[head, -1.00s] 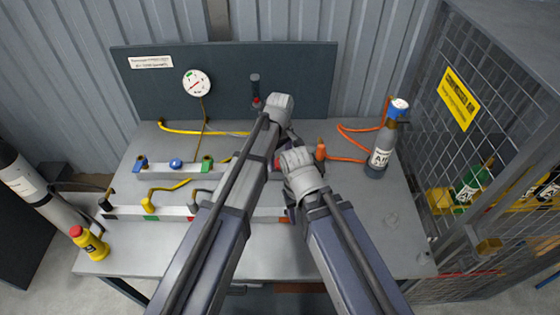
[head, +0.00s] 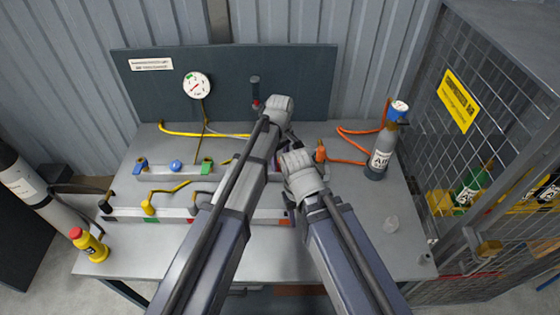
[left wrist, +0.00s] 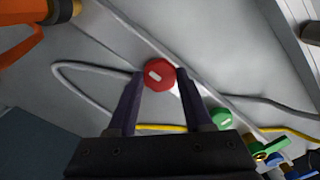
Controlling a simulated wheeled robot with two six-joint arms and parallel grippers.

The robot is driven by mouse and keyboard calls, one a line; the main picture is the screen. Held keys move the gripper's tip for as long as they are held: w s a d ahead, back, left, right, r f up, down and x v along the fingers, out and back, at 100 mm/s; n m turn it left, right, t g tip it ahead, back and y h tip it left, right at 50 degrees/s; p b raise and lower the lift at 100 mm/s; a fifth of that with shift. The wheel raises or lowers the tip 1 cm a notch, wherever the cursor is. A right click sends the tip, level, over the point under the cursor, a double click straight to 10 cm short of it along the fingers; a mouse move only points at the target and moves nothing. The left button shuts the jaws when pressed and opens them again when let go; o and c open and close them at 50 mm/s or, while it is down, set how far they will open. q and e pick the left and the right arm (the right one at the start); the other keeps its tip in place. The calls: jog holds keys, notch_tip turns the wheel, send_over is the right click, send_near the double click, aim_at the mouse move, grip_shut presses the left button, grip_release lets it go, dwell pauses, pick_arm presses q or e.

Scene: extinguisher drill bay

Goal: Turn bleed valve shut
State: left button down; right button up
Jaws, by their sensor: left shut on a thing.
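A round red knob with a white bar mark (left wrist: 159,75) lies between the fingers of my left gripper (left wrist: 160,84) in the left wrist view. The left gripper is shut on this knob. I cannot read a label that names it as the bleed valve. In the head view my left arm reaches over the bench, and its fingertips and the knob are mostly hidden behind my arms. My right wrist is just right of it, with its jaws hidden beneath. A green knob (left wrist: 221,119) sits lower right of the red one in the left wrist view.
The manifold (head: 180,173) carries blue and green valves. An orange fitting (head: 320,152) stands close to my right wrist, its hose running to an air cylinder (head: 381,150). A yellow bottle (head: 91,245) stands front left. A mesh cage (head: 440,130) bounds the right.

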pick_arm(q)
jog(key=m, duration=0.4)
jog(key=shift+m, duration=0.4)
jog(key=m, duration=0.8)
jog(key=shift+m, duration=2.4)
jog(key=shift+c, duration=1.5)
grip_release()
